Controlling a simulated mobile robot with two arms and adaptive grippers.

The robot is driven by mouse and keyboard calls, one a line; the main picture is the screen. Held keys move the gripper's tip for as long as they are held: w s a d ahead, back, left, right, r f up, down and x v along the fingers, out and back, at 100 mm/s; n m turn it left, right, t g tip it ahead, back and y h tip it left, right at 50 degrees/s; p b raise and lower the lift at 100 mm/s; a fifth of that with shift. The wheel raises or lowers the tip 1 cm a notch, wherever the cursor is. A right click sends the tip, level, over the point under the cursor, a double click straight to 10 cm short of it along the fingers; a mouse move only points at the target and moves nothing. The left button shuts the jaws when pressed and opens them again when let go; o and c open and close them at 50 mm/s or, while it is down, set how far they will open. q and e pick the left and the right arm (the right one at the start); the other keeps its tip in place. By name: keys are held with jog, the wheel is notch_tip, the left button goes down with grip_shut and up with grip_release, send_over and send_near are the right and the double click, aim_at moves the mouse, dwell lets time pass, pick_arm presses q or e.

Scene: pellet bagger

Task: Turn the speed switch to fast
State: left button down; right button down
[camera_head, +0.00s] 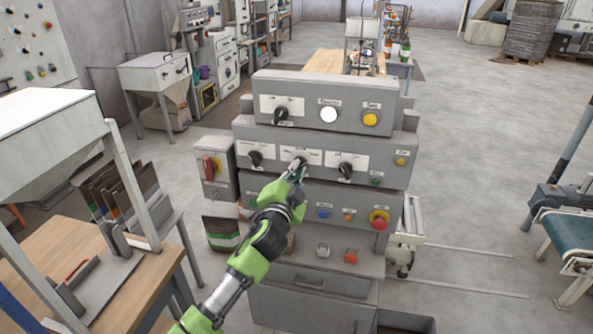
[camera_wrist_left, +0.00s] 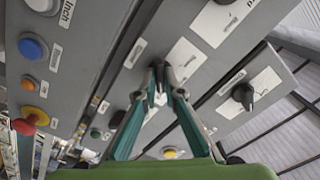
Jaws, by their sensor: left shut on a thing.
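The control panel (camera_head: 320,140) is a grey stepped console. Its middle row has three black rotary switches on white label plates: a left one (camera_head: 255,157), a middle one hidden behind my gripper, and a right one (camera_head: 346,169). The labels are too small to read surely, so I cannot tell which is marked speed. My left gripper (camera_head: 297,170) is at the middle switch. In the left wrist view its fingertips (camera_wrist_left: 158,80) are closed together on the dark knob, mostly hidden between them. My right gripper is in neither view.
The upper row holds another black switch (camera_head: 281,114), a white button (camera_head: 329,114) and a yellow button (camera_head: 370,118). Below are a blue button (camera_head: 323,213) and a red emergency stop (camera_head: 379,220). A red-handled switch box (camera_head: 211,167) and a wooden table (camera_head: 150,262) stand left.

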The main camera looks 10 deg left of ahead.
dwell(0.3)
pick_arm(q)
jog(key=c, duration=2.1)
grip_release()
jog(key=shift+c, duration=0.2)
jog(key=s, duration=1.2)
